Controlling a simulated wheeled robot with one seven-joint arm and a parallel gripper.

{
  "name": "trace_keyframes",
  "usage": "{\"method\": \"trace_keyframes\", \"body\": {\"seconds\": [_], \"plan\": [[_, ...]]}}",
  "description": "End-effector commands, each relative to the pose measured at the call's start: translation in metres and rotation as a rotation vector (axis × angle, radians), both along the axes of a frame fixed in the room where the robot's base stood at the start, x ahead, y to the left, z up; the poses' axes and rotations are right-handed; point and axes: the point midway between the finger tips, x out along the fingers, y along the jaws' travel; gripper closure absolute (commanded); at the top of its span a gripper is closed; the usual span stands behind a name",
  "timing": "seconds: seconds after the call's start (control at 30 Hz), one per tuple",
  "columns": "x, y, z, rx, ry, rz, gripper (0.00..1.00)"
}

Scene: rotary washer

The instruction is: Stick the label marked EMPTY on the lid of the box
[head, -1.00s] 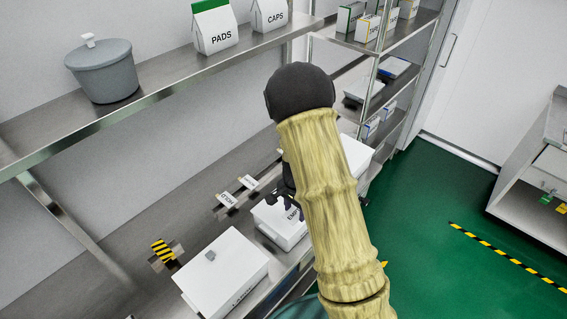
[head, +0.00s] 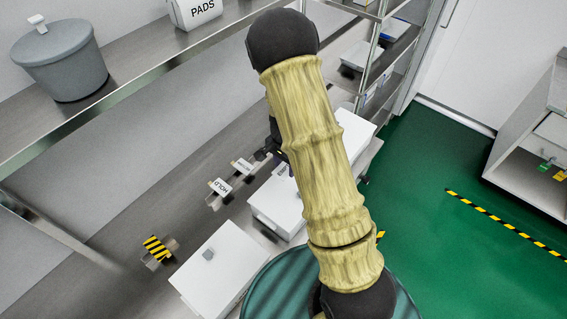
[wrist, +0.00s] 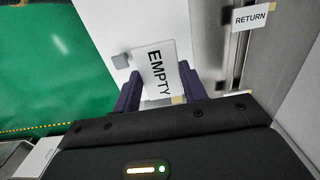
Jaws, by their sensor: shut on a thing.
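In the wrist view, my gripper (wrist: 160,84) has its purple fingers shut on the white label marked EMPTY (wrist: 157,62), whose printed face shows. Behind the label is a white lid (wrist: 103,25) with a small grey knob. I cannot tell whether the label touches the lid. In the head view, my arm hides the label and most of my gripper (head: 272,148), which is by the row of white boxes. The middle box (head: 275,205) is partly behind my arm; another box (head: 222,262) is nearer, with a grey knob on its lid, and another (head: 355,130) stands farther back.
Labels marked HOLD (head: 220,187) and RETURN (wrist: 250,17) stand on small holders left of the boxes. A shelf with a grey bucket (head: 62,65) overhangs the bench at left. Green floor is open at right.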

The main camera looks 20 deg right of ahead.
Motion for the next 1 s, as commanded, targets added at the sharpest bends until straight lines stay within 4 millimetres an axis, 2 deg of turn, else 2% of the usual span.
{"method": "trace_keyframes", "body": {"seconds": [0.27,1.0], "plan": [[0.000,0.002,-0.012,0.000,0.000,0.005,0.79],[0.000,0.003,-0.071,0.000,0.000,0.005,0.79]]}}
